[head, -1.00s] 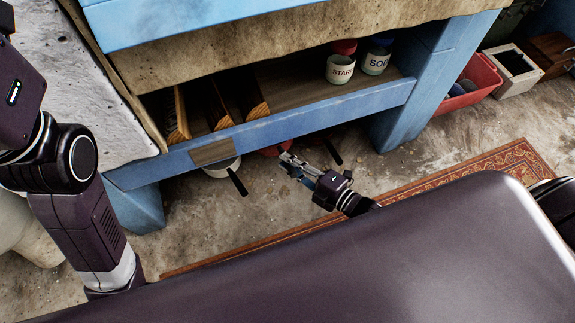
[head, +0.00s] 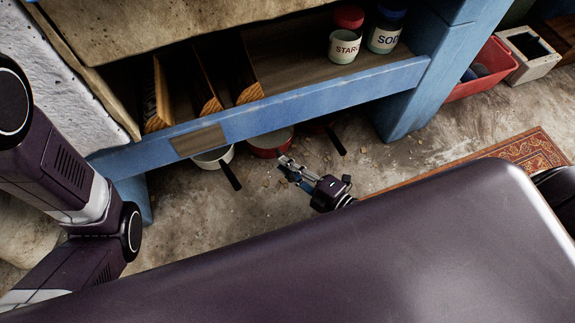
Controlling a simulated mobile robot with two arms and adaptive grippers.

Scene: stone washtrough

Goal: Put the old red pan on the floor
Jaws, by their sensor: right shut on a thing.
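The old red pan (head: 268,144) shows in the head view below the blue shelf front, with its back part hidden under the shelf. My right gripper (head: 287,166) is at the near side of the pan and is shut on it, seemingly at its handle. The handle itself is hidden by the fingers. I cannot tell whether the pan touches the floor (head: 210,220) or is just above it. My left arm comes in at the left edge, but its gripper is out of view.
A white pan (head: 212,158) with a dark handle is left of the red pan; another dark-handled pan (head: 317,126) is right. The blue shelf front (head: 300,108) overhangs them. A patterned rug (head: 518,153) and a red tub (head: 490,75) lie right. Bare floor is in front.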

